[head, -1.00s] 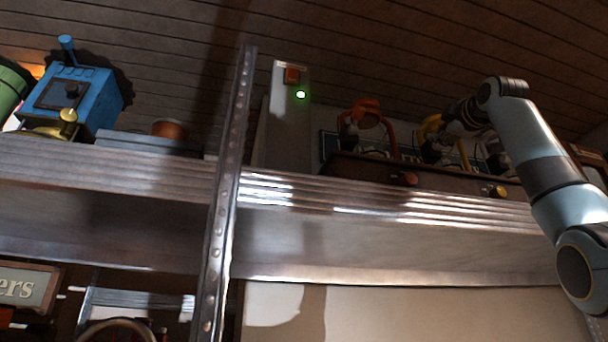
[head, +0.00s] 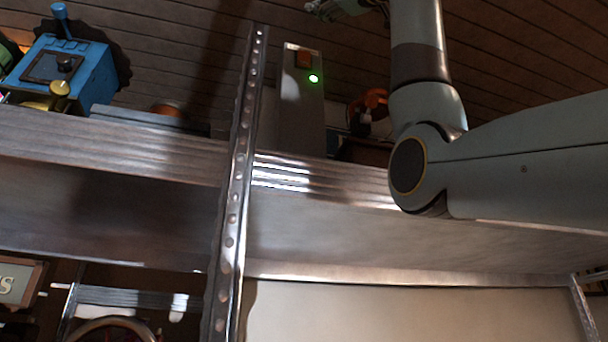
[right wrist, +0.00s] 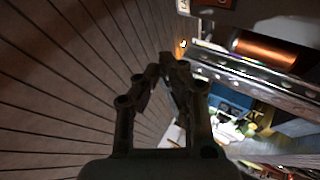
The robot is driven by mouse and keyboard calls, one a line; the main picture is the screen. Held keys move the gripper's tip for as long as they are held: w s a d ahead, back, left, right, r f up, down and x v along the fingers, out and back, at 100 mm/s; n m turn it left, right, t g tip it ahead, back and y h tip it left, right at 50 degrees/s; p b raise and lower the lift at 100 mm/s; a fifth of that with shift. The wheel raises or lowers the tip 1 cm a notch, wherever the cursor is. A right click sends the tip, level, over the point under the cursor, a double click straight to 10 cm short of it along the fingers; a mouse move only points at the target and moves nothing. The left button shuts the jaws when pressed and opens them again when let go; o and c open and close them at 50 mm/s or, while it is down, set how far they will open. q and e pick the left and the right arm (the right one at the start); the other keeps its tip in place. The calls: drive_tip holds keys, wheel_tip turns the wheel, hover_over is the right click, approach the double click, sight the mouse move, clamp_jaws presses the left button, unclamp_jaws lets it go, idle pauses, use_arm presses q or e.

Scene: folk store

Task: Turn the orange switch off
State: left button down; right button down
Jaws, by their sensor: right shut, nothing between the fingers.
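The orange switch (head: 303,59) sits near the top of a tall, narrow grey box (head: 301,115) on the metal shelf, in the head view. A small green light (head: 314,78) glows just below it. My right gripper (head: 316,7) is at the top edge of the head view, above and slightly right of the switch and apart from it; part of it is cut off. The right wrist view shows its fingers (right wrist: 172,62) drawn together with nothing between them. I cannot make out the switch for certain in that view. My left gripper is not in view.
A riveted metal post (head: 240,160) stands left of the box. A blue machine (head: 90,75) is farther left on the metal shelf (head: 120,145). An orange-red object (head: 374,101) is right of the box, partly behind my right arm. A plank surface lies behind.

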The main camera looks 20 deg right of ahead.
sight(304, 59)
drive_tip(key=w+r+p, duration=0.1)
drive_tip(key=w+p, duration=0.3)
drive_tip(key=w, duration=0.5)
drive_tip(key=shift+a+p, duration=0.15)
drive_tip(key=shift+p, duration=0.2)
drive_tip(key=shift+s, duration=0.1)
idle(1.1)
drive_tip(key=shift+w+r+p, duration=0.1)
drive_tip(key=shift+w+p, duration=0.25)
drive_tip(key=shift+w, duration=0.05)
drive_tip(key=shift+w, duration=0.35)
idle(0.5)
drive_tip(key=shift+s, duration=0.15)
